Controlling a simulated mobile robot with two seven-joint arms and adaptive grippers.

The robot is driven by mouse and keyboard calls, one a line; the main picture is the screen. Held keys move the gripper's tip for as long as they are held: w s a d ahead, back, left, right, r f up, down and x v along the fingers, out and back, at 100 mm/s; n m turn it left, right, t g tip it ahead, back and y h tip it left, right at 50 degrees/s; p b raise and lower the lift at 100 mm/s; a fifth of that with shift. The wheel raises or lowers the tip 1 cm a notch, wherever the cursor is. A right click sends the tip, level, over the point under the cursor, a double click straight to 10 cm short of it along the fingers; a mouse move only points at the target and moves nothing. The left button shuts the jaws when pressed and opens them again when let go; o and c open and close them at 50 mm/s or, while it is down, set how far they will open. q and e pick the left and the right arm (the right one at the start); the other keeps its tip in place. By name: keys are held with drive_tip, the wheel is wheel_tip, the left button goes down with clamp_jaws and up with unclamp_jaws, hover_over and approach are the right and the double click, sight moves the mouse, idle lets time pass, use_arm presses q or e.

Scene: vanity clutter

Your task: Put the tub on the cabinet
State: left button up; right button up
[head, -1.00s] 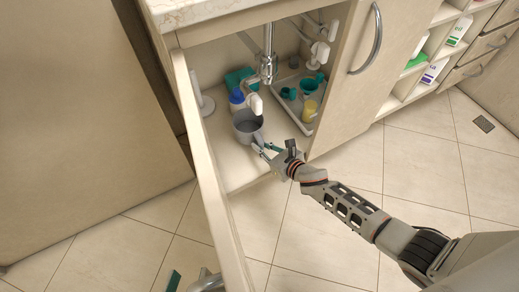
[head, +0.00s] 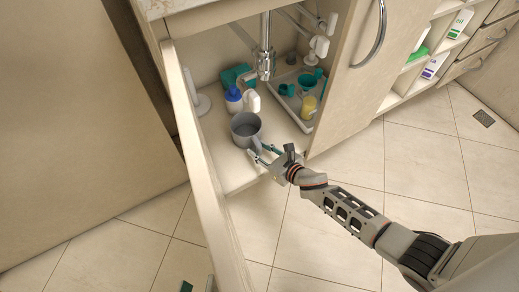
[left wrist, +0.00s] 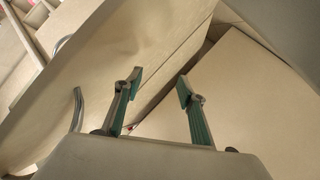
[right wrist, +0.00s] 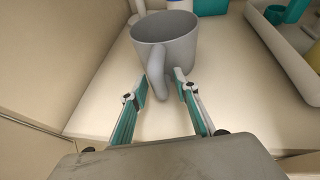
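The tub is a grey, mug-like vessel (head: 241,134) with a handle, standing on the floor of the open cabinet (head: 234,178) near its front edge. In the right wrist view the tub (right wrist: 170,43) is upright with its handle towards me. My right gripper (head: 263,153) is at the tub. Its fingers (right wrist: 160,84) are apart, one on each side of the handle, with gaps visible. The cabinet's pale top (head: 172,6) shows at the upper edge. My left gripper (left wrist: 158,88) is open and empty, outside the open door; only a fingertip shows at the bottom of the head view.
The open door (head: 200,165) stands left of the tub. Behind the tub are a blue bottle (head: 233,99), a white pump bottle (head: 252,102) and a pipe (head: 266,62). A white tray (head: 306,124) with teal items and a yellow cup (head: 308,106) stands to the right.

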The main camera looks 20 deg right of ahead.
drive_tip(key=shift+w+r, duration=0.1)
drive_tip(key=shift+r, duration=0.2)
drive_tip(key=shift+s+d+r+p, duration=0.1)
drive_tip(key=shift+s+r+p, duration=0.15)
drive_tip(key=shift+p, duration=0.2)
use_arm(q)
drive_tip(key=a+m+p, duration=0.1)
drive_tip(key=w+a+m+p, duration=0.1)
drive_tip(key=a+m, duration=0.1)
drive_tip(key=a+r+m+p, duration=0.1)
drive_tip(key=a+m, duration=0.1)
drive_tip(key=shift+w+g+y, duration=0.3)
drive_tip(key=shift+y, duration=0.1)
use_arm(e)
drive_tip(key=v, duration=1.1)
drive_tip(key=shift+s+f, duration=0.2)
drive_tip(key=shift+s, duration=0.1)
use_arm(q)
drive_tip(key=shift+w, duration=0.1)
use_arm(e)
drive_tip(key=shift+r, duration=0.1)
